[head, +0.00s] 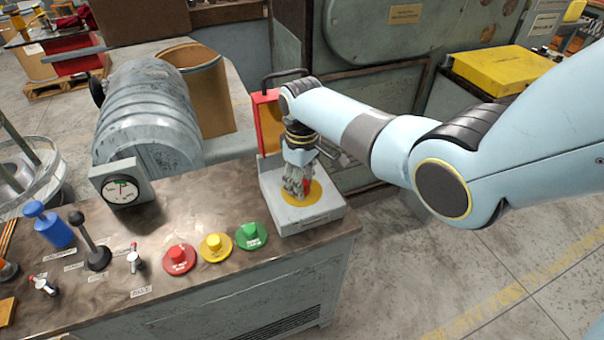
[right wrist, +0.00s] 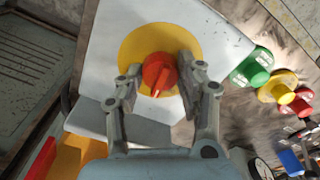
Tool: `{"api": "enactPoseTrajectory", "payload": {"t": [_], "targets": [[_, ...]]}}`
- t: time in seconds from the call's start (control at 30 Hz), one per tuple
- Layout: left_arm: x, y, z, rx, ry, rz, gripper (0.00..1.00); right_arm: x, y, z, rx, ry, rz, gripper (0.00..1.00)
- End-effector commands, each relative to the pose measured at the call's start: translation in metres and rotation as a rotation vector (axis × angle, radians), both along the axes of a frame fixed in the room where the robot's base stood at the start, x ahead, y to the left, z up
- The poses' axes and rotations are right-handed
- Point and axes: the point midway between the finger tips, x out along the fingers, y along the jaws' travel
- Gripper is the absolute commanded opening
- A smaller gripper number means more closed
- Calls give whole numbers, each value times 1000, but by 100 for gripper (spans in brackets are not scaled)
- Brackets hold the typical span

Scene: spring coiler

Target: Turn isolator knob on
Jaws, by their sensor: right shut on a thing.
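The isolator knob is red with a white pointer line and sits on a yellow disc (right wrist: 136,48) on a grey-white box (head: 325,216). In the right wrist view the knob (right wrist: 160,75) lies between the two fingers of my right gripper (right wrist: 158,82). The gripper is shut on it, one finger on each side. In the head view my right gripper (head: 297,187) comes down over the box and hides most of the knob. The pointer line aims toward the gripper's palm in the wrist view. My left gripper is not in view.
Red (head: 179,259), yellow (head: 216,247) and green (head: 251,236) push buttons stand left of the box on the bench. A red-yellow panel (head: 266,122) stands behind the box.

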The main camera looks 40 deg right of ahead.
Motion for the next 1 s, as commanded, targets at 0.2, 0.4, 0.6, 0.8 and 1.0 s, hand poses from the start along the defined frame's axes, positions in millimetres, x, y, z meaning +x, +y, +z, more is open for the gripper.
{"api": "enactPoseTrajectory", "payload": {"t": [0.2,0.4,0.6,0.8,1.0], "targets": [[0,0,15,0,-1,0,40,-1,1,2,1,3,-204,5],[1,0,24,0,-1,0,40,0,1,2,1,2,-394,5],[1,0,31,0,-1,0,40,0,1,1,1,2,-580,5],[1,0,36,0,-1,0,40,0,1,1,1,2,-741,5],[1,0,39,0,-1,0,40,0,1,0,1,1,-860,5]]}}
